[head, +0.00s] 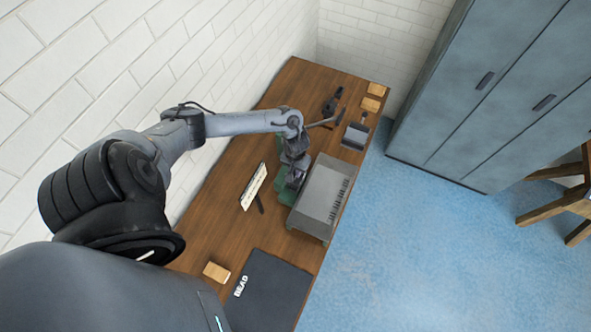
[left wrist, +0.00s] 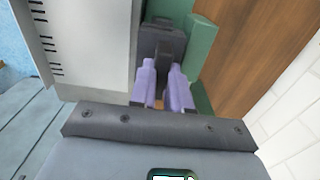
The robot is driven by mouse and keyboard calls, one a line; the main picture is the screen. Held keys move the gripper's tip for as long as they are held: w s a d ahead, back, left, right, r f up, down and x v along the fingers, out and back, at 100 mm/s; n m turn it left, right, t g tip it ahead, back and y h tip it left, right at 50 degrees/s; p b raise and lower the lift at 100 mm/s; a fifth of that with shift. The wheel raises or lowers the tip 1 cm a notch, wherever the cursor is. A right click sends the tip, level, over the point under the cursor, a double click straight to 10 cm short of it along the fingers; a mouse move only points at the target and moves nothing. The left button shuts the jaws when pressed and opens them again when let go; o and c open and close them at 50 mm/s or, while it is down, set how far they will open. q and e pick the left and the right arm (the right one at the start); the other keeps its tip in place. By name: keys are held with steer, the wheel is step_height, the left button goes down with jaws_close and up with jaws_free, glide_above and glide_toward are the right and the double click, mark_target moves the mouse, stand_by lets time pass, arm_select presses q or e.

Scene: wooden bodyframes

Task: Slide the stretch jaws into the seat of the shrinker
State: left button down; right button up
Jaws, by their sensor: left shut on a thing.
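The shrinker is a green machine (head: 285,196) on the wooden bench, partly hidden under my left arm. Its green body also shows in the left wrist view (left wrist: 200,50), to the right of and behind a dark grey block. My left gripper (left wrist: 163,92) has its two pale purple fingers shut on this dark block, which I take for the stretch jaws (left wrist: 160,42). The block lies close along the green body; I cannot tell whether it sits in the seat. In the head view my left gripper (head: 297,176) points down over the shrinker. My right gripper is not in view.
A grey box with dark slots (head: 325,195) stands close beside the shrinker, at the bench's front edge. A small sign (head: 253,187) stands behind. A dark mat marked BEAD (head: 262,290) and a wooden block (head: 216,272) lie nearer. Dark tools (head: 333,102) lie farther along.

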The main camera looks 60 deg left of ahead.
arm_select(q)
steer(key=p, duration=0.2)
steer(key=shift+w+r+p, duration=0.1)
steer(key=shift+w+p, duration=0.05)
steer(key=shift+p, duration=0.2)
stand_by(2.6)
steer(key=shift+f+b, duration=0.85)
steer(key=shift+f, duration=0.95)
stand_by(0.4)
steer(key=c, duration=1)
jaws_free()
steer(key=shift+a, duration=0.1)
steer(key=shift+f, duration=0.1)
step_height(320, 180, up, 11)
steer(key=shift+p, duration=0.8)
